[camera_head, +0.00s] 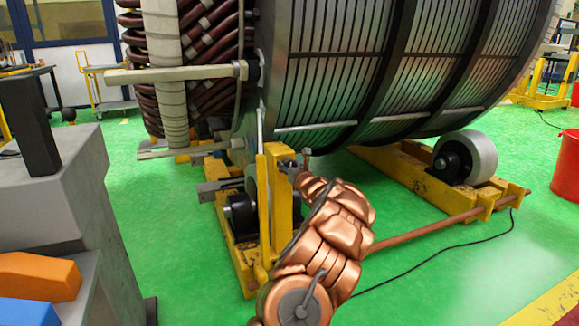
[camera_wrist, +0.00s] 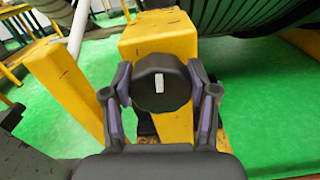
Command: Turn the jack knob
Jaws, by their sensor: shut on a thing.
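The jack knob (camera_wrist: 162,84) is a black faceted knob with a small white mark on its face, seen in the wrist view in front of a yellow post. My gripper (camera_wrist: 161,92) is shut on it, with one finger on its left side and one on its right. In the head view my copper-coloured arm reaches to the yellow jack stand (camera_head: 276,190) under the stator (camera_head: 350,60). There the knob and my fingertips are too small and too covered to make out.
A yellow roller cradle with a grey wheel (camera_head: 480,157) stands on the right. A red bucket (camera_head: 568,165) is at the right edge. A black cable (camera_head: 440,255) lies on the green floor. A grey bench (camera_head: 60,190) stands on the left.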

